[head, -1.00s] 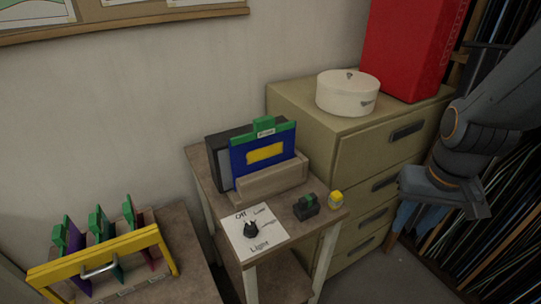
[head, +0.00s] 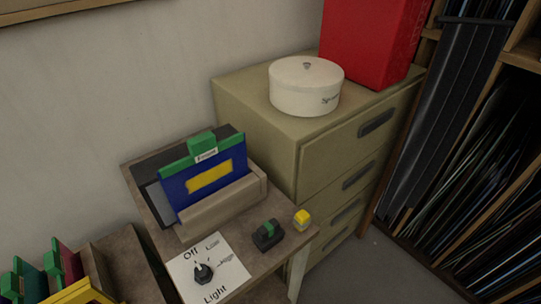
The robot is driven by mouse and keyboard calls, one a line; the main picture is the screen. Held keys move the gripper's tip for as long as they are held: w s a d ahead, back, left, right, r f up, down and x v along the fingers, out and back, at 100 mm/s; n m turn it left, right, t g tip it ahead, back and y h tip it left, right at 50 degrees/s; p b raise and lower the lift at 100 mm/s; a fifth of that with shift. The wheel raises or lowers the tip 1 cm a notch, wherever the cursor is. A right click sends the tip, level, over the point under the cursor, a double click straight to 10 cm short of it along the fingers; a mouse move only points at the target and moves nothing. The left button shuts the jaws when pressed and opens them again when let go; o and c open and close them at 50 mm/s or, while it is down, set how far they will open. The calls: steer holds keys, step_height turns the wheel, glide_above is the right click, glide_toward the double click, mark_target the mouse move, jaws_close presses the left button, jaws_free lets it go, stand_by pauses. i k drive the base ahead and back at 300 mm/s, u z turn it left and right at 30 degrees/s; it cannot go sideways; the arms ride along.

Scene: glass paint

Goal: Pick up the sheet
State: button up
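A blue sheet (head: 174,188) with a yellow rectangle (head: 209,177) and a green top edge with a labelled tab (head: 202,143) stands tilted in a wooden holder (head: 225,204) on a small wooden table. A dark, grey-faced panel (head: 158,203) stands behind it. Many thin dark sheets (head: 475,185) stand on edge in the rack at the right. I cannot tell which one the task means. My gripper is not in view.
A paper (head: 232,265) with a black light knob (head: 204,274) lies in front of the holder. A green-and-black block (head: 267,235) and a yellow-topped jar (head: 302,219) stand beside it. A drawer cabinet (head: 318,160) carries a white round box (head: 305,92) and a red box (head: 368,40).

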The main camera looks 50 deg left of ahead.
mark_target(211, 167)
steer(key=z, duration=0.15)
steer(key=i, duration=1)
steer(key=u, duration=2.8)
